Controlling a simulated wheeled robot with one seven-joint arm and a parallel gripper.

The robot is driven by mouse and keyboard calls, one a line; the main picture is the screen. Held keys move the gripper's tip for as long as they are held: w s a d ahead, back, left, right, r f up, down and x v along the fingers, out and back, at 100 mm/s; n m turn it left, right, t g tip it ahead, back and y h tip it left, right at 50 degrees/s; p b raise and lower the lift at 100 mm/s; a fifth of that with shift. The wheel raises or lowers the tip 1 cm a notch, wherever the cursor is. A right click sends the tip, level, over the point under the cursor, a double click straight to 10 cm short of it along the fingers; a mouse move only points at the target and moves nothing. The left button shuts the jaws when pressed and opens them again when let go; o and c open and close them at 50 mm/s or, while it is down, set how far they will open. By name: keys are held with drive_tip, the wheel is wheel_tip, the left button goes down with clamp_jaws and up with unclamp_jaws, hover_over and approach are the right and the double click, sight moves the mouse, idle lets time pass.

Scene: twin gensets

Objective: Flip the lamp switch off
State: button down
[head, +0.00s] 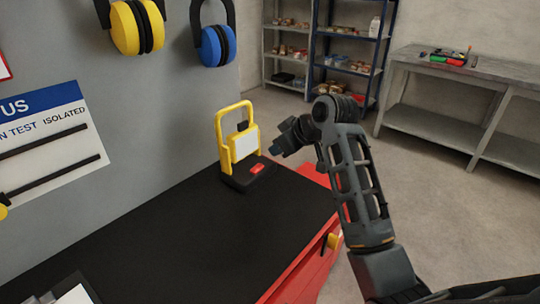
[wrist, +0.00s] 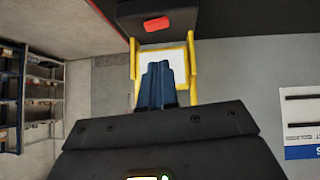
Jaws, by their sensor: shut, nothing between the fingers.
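The work lamp has a yellow frame (head: 220,128), a white panel (head: 244,144) and a black base (head: 240,182). It stands upright at the far end of the black bench top. Its red switch (head: 257,169) is on the base; whether it is on or off I cannot tell. In the wrist view the lamp appears upside down, with the red switch (wrist: 156,23) at the top. My gripper (head: 275,151) is shut and empty, to the right of the lamp panel and apart from the switch. In the wrist view its blue fingers (wrist: 157,70) cover part of the white panel.
The black bench top (head: 170,235) is largely clear, on a red cabinet (head: 305,272). A grey wall panel carries yellow ear defenders (head: 124,28), blue ear defenders (head: 211,45) and a status board (head: 45,140). Shelves (head: 345,50) and a grey workbench (head: 455,70) stand behind, across open floor.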

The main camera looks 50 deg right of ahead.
drive_tip(key=shift+v, duration=0.95)
